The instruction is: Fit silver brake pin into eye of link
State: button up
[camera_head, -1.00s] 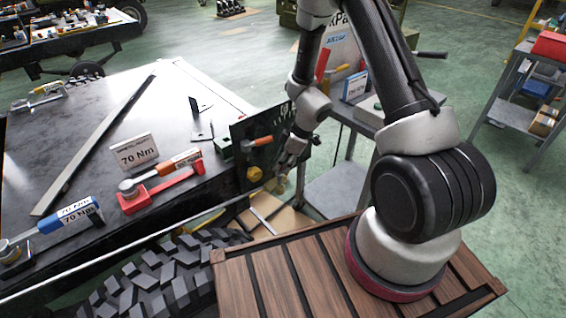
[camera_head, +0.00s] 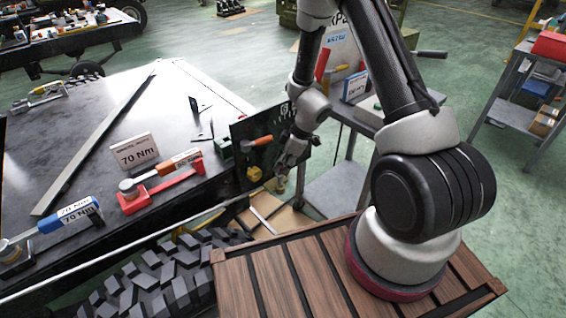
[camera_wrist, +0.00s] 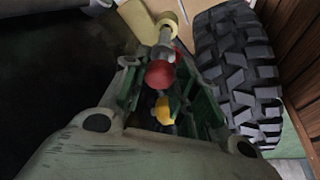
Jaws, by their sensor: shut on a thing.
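My gripper (camera_head: 281,176) is low beside the dark green panel (camera_head: 246,131), at the near right corner of the bench. In the wrist view its green fingers (camera_wrist: 164,88) are closed around a small part, mostly hidden between them. A red ball-shaped end (camera_wrist: 160,74) and a yellow one (camera_wrist: 163,110) show there. A silver shaft (camera_wrist: 165,42) lies just beyond the red ball, which looks like the brake pin. A pale yellow ring-shaped part (camera_wrist: 167,20) is at its far end; I cannot tell whether it is the link's eye or whether they touch.
A large black tyre (camera_wrist: 236,75) stands close on the right in the wrist view. A yellow knob (camera_head: 255,173) is on the panel. A long pale rod (camera_head: 140,245) runs along the bench front. A red torque wrench (camera_head: 165,190) lies on the bench (camera_head: 120,95).

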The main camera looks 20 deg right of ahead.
jog(key=shift+f, duration=2.8)
jog(key=o, duration=1.2)
jog(key=shift+c, duration=0.2)
jog(key=v, duration=1.2)
